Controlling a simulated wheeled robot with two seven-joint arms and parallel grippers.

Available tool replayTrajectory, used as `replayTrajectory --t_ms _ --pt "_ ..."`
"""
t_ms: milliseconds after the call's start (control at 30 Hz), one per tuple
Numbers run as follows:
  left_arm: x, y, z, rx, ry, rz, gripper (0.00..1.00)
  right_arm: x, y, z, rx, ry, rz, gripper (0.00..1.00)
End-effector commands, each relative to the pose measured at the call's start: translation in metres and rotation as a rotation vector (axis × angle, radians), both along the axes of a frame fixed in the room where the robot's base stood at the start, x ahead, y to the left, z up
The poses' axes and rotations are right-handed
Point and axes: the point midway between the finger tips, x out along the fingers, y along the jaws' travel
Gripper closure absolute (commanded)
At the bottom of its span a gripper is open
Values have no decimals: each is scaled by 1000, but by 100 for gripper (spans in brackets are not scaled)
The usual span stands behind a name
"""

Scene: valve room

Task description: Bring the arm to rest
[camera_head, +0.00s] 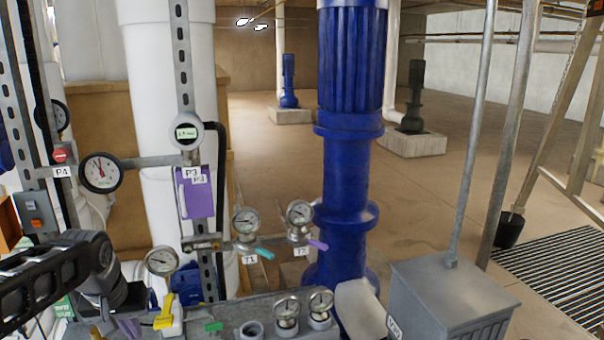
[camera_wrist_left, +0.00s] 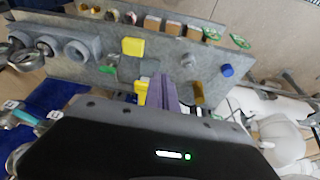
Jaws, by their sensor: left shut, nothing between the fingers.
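My left arm comes in from the left edge of the head view, and its dark wrist and left gripper (camera_head: 122,302) are low on the left, above the near end of a grey manifold bench (camera_head: 232,309). The gripper is shut and empty. My right gripper is not in view.
A blue pump (camera_head: 350,150) stands at centre, and a grey box (camera_head: 450,295) with a post is at the right. Open floor (camera_head: 265,130) lies behind.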

Motion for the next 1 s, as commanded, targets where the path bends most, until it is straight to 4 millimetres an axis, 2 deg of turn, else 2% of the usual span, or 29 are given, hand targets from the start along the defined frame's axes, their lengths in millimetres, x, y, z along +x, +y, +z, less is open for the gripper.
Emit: replayTrajectory --t_ms 167,267,367,467,567,667,700,767,800,867,900,1000 --pt "21 -13 -7 -19 -96 -36 100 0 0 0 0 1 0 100" --pt "36 -28 -24 -41 -148 -67 100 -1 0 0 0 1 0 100" --pt "49 -51 -52 -73 -192 -99 100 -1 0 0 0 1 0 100" --pt "56 -78 -90 -115 -218 -128 100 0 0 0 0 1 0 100" --pt "53 -113 -140 -165 -231 -152 100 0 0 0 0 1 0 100" --pt "32 -155 -205 -223 -215 -164 100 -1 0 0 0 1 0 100" --pt "17 -172 -231 -242 -201 -165 100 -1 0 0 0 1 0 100" --pt "-9 -194 -268 -270 -170 -162 100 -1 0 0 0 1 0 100" --pt "-29 -208 -290 -284 -145 -161 100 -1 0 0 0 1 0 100" --pt "-64 -227 -320 -303 -97 -157 100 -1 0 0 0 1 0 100" --pt "-88 -237 -338 -314 -61 -154 100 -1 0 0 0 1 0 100" --pt "-147 -259 -371 -338 42 -154 100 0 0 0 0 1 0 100"
